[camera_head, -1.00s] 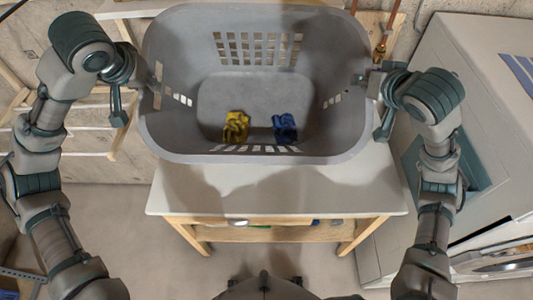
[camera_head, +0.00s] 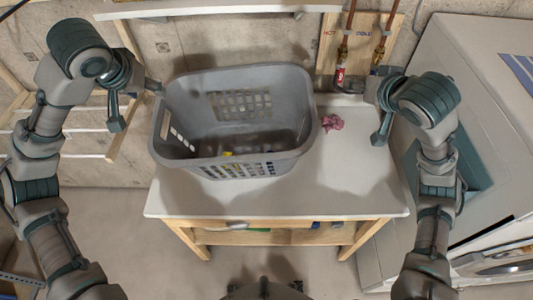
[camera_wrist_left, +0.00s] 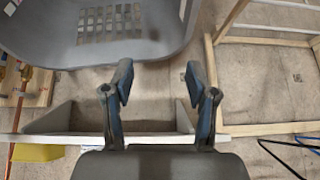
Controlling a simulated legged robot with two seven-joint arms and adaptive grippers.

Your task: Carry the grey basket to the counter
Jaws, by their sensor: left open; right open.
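The grey basket (camera_head: 292,148) stands on the white counter (camera_head: 345,185), left of its middle and turned slightly. Something yellow (camera_head: 228,153) shows low on its near side. My left gripper (camera_head: 138,105) is open beside the basket's left rim; I cannot tell whether a finger touches it. In the left wrist view the open fingers (camera_wrist_left: 158,85) are empty, and the basket (camera_wrist_left: 60,40) fills the upper left. My right gripper (camera_head: 370,110) is open and empty, clearly apart from the basket's right side.
A crumpled pink cloth (camera_head: 332,122) lies on the counter right of the basket. Pipes with valves (camera_head: 380,45) run down a wooden board behind. A white machine (camera_head: 480,110) stands at the right. The counter's front right is bare.

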